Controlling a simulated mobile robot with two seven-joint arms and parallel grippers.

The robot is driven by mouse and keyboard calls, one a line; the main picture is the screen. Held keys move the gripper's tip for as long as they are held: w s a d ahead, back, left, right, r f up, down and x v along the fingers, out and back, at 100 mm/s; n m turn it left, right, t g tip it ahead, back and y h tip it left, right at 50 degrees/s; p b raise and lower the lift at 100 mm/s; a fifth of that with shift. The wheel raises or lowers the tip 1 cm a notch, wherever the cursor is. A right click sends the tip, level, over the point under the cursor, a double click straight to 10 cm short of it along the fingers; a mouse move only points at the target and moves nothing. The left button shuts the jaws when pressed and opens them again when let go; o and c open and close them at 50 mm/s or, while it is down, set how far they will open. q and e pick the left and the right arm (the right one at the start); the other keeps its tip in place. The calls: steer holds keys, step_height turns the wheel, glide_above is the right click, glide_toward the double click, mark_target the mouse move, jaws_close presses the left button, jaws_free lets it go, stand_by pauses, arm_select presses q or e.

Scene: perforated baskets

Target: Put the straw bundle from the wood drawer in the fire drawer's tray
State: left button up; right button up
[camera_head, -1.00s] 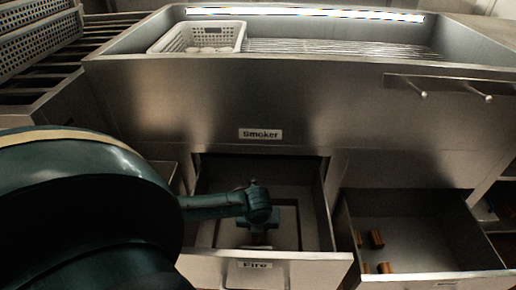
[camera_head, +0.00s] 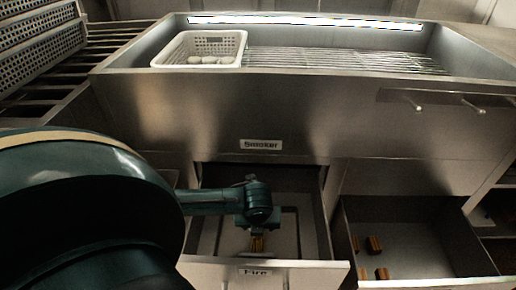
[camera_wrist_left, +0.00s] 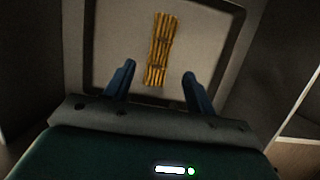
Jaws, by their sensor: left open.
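The straw bundle (camera_wrist_left: 161,48) lies on the tray (camera_wrist_left: 207,57) inside the fire drawer, seen in the left wrist view. In the head view the straw bundle (camera_head: 257,243) shows just below my left gripper (camera_head: 260,226), and the tray (camera_head: 290,237) shows around it. In the left wrist view my left gripper (camera_wrist_left: 156,88) has its two fingers spread wide with nothing between the tips; the bundle lies beyond them. The fire drawer (camera_head: 230,272) is pulled open. The wood drawer (camera_head: 415,240) at the right is also open and holds several brown wood pieces (camera_head: 375,245). My right gripper is not in view.
The smoker (camera_head: 300,110) stands above the drawers, with a wire rack (camera_head: 340,60) inside. A white perforated basket (camera_head: 170,58) with pale round items sits at its left. Hooks (camera_head: 480,108) stick out at the right front. The drawer walls stand close around my left gripper.

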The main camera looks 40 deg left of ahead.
arm_select(q)
steer(key=p+v, duration=0.1)
steer(key=v, duration=0.3)
steer(key=shift+r, duration=0.1)
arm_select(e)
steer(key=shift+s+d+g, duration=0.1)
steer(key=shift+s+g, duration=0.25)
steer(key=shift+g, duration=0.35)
arm_select(q)
steer(key=s+d+r+n+t+h+p, duration=0.1)
steer(key=d+r+n+t+h+p, duration=0.3)
steer(key=d+r+n+p, duration=0.75)
steer(key=s+d+r+n+t+h+p, duration=0.1)
steer(key=s+d+r+n+t+p, duration=0.3)
steer(key=r+n+p, duration=0.7)
steer(key=shift+s+d+n+h+p, duration=0.3)
steer(key=shift+s+d+n+p, duration=0.25)
steer(key=shift+n+p, duration=0.65)
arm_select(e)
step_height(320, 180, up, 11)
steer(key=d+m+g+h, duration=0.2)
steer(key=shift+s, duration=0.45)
arm_select(q)
steer(key=shift+s, duration=0.1)
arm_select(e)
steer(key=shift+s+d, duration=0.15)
